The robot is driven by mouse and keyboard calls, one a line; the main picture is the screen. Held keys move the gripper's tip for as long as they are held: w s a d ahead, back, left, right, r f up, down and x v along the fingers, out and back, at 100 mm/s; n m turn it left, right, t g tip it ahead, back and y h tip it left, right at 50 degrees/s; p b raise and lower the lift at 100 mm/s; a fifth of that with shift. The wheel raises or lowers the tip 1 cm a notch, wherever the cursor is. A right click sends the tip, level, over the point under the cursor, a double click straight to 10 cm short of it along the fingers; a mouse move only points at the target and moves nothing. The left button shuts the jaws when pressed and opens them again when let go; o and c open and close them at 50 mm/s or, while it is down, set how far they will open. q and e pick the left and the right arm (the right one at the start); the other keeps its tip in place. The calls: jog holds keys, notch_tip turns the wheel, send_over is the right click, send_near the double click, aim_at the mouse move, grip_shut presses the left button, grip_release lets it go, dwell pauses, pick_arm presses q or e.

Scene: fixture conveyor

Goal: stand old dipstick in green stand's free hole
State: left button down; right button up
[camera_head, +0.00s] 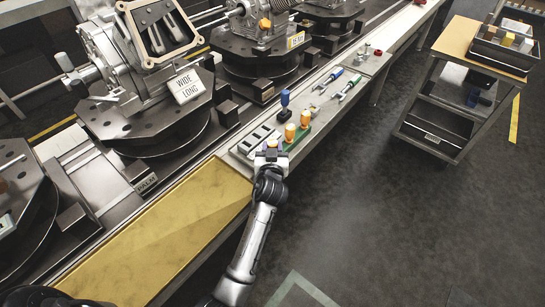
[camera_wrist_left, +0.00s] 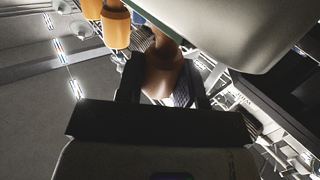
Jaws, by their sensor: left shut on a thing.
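My left gripper (camera_head: 271,150) reaches over the bench edge, close to the near end of the green stand (camera_head: 299,136). In the left wrist view its two dark fingers (camera_wrist_left: 163,85) are shut on a brown-orange handle (camera_wrist_left: 163,76), which looks like the old dipstick. Its lower part is hidden, and I cannot tell whether it is in a hole. Two orange-handled dipsticks stand in the green stand, one nearer (camera_head: 290,132) and one farther (camera_head: 305,118). An orange handle also shows in the wrist view (camera_wrist_left: 116,28). The free hole is not visible. My right gripper is not in view.
A blue-handled tool (camera_head: 285,99) stands upright behind the green stand. Wrenches (camera_head: 347,88) lie farther along the bench. A slotted grey block (camera_head: 258,138) is left of the gripper. Engine fixtures (camera_head: 150,90) line the conveyor. A cart (camera_head: 440,110) stands at right.

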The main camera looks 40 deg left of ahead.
pick_arm(q)
jog(key=shift+f, duration=0.15)
jog(key=c, duration=0.7)
grip_release()
jog(key=s+d+r+m+t+h+p, duration=0.1)
jog(key=d+r+p, duration=0.1)
jog(key=r+p, duration=0.6)
jog(key=s+d+r+m+t+h+p, duration=0.1)
jog(key=s+d+r+h+p, duration=0.1)
jog(key=r+p, duration=0.7)
jog(key=s+d+r+m+h+p, duration=0.1)
jog(key=d+r+p, duration=0.3)
jog(key=r, duration=1.2)
jog(key=shift+s+d+r+m+t+h+p, duration=0.2)
jog(key=shift+m+t+h+p, duration=0.3)
jog(key=shift+p, duration=1.75)
jog(key=shift+f, duration=0.1)
